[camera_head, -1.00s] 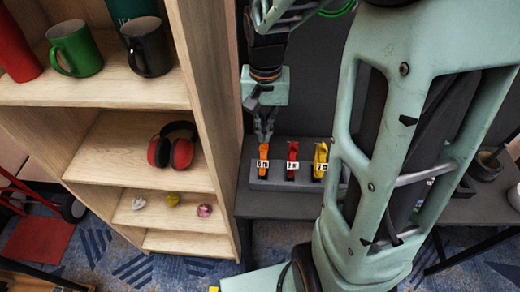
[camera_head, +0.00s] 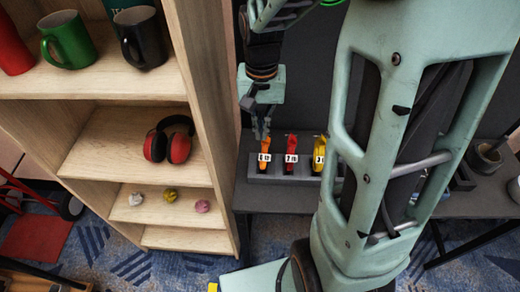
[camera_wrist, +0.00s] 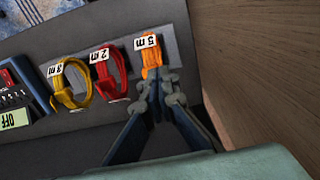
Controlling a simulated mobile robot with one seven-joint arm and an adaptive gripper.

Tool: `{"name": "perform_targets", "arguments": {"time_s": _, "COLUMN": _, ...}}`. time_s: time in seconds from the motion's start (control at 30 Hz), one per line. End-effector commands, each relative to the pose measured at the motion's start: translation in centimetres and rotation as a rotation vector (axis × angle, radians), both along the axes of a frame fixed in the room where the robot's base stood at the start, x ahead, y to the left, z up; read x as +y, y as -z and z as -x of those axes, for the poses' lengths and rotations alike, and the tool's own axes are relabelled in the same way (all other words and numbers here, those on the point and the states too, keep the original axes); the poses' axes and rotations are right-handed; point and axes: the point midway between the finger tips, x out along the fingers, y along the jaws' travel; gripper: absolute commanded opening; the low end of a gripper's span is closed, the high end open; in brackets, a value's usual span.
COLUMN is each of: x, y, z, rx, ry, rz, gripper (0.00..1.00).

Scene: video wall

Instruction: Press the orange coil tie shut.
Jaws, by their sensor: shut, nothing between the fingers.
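The orange coil tie (camera_head: 266,146) stands at the left end of a grey rack (camera_head: 281,179), with a white tag. In the wrist view the orange coil tie (camera_wrist: 152,71) shows a tag reading 5 m. My gripper (camera_head: 262,135) points down just over it. In the wrist view my gripper (camera_wrist: 162,92) is shut and empty, its tips at the tie's near end. I cannot tell whether they touch, and the tips partly cover the tie, so whether it is open or closed is unclear.
A red tie (camera_wrist: 112,88) and a yellow tie (camera_wrist: 70,95) stand beside it in the row. A wooden shelf (camera_head: 205,130) rises close to the left of my gripper. A dark device with a green display (camera_wrist: 15,118) lies beyond the yellow tie.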

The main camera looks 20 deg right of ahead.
Motion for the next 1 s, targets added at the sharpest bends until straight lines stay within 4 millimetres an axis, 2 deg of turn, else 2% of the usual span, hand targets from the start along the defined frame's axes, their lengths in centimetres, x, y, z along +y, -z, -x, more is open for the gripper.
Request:
{"name": "perform_targets", "arguments": {"time_s": 0.27, "x": 0.1, "y": 0.7, "z": 0.0, "rx": 0.0, "ry": 0.0, "rz": 0.0, "gripper": 0.0}}
{"name": "perform_targets", "arguments": {"time_s": 0.57, "x": 0.1, "y": 0.5, "z": 0.0, "rx": 0.0, "ry": 0.0, "rz": 0.0, "gripper": 0.0}}
{"name": "perform_targets", "arguments": {"time_s": 1.0, "x": 0.1, "y": -2.5, "z": -0.1, "rx": -0.001, "ry": 0.0, "rz": 0.0, "gripper": 0.0}}
